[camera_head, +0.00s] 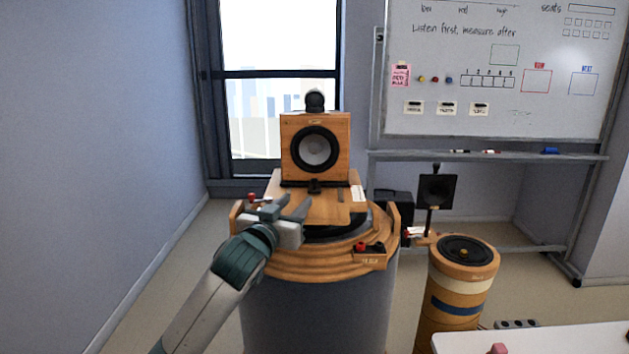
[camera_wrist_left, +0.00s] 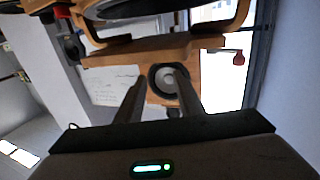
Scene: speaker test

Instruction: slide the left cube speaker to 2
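A wooden cube speaker (camera_head: 337,169) with a black-ringed grey cone stands upright on a wooden board (camera_head: 325,207) on top of a round wooden pedestal. In the left wrist view, a round speaker cone (camera_wrist_left: 169,84) shows beyond and between the fingers, partly covered by them. My left gripper (camera_head: 290,205) is at the front left of the board, nearer to me than the speaker. Its fingers (camera_wrist_left: 158,95) are apart with nothing seen held between them. I cannot tell whether they touch the board. I cannot read a 2 mark near the speaker. My right gripper is not in view.
A red and black knob box (camera_head: 369,256) is on the pedestal front. A whiteboard (camera_head: 480,110) with a numbered row is behind. A white table (camera_head: 545,341) is at lower right.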

